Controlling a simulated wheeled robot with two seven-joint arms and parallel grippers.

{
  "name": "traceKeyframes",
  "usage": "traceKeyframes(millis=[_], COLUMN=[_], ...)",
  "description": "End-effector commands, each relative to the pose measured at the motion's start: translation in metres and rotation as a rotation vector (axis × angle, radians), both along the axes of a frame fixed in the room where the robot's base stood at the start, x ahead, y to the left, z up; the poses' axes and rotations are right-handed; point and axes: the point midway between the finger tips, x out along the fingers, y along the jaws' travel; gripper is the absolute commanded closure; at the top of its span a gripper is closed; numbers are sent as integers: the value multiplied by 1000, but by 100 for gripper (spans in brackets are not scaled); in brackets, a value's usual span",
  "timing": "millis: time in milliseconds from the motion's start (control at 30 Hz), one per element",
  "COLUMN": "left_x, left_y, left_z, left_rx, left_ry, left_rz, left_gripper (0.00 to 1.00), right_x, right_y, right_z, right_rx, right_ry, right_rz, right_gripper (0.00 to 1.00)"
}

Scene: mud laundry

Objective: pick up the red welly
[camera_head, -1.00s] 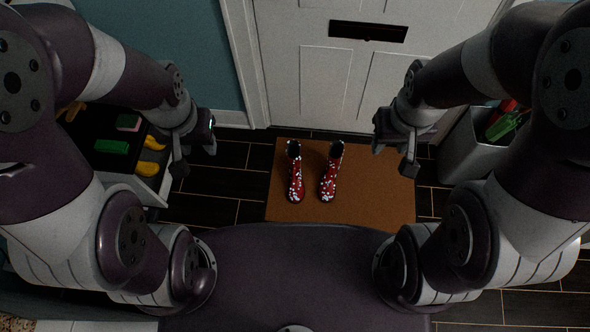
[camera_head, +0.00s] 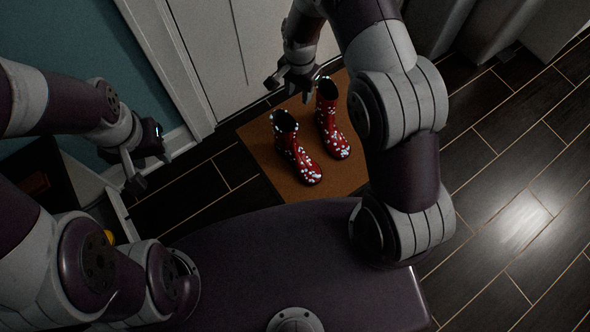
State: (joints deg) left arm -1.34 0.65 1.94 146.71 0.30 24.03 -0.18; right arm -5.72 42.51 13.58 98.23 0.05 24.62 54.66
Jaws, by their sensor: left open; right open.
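Two red wellies with white spots and dark openings stand upright on the brown mat (camera_head: 273,170). The left red welly (camera_head: 297,152) is nearer, and the right red welly (camera_head: 333,128) is a little further back; they are apart. My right gripper (camera_head: 290,90) is open and empty at the far side of the mat. In the picture it is close to the top of the right welly; I cannot tell whether they touch. My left gripper (camera_head: 148,168) is open and empty, well left of the mat and both wellies.
A white door (camera_head: 225,60) and its frame rise behind the mat. A dark drawer unit (camera_head: 45,180) stands at the left, partly hidden by my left arm. Pale grey furniture (camera_head: 510,25) stands at the top right. The dark tiled floor (camera_head: 500,180) on the right is clear.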

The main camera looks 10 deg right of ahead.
Motion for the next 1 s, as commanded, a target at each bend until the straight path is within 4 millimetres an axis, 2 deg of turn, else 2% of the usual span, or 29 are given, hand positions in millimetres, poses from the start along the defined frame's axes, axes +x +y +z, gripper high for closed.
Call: traceKeyframes(millis=[33,100,133,500,767,900,1000], left_x=[0,0,0,0,0,0,0], left_y=[0,0,0,0,0,1,1], left_z=[-49,-68,-73,-116,-129,-147,-155], left_rx=[0,0,0,0,0,0,0], left_ry=[-1,-1,-1,-2,-2,-2,-2], left_rz=[0,0,0,0,0,0,0], left_gripper=[57,57,57,57,57,57,57], right_x=[6,12,13,17,17,16,17], right_y=[3,6,7,10,10,10,10], right_z=[-65,-100,-111,-194,-218,-246,-259], right_rx=[0,0,-1,-1,-1,-1,-1], right_ry=[7,12,14,20,20,20,19], right_rz=[-48,-112,-133,-195,-194,-194,-193], right_gripper=[57,57,57,57,57,57,57])
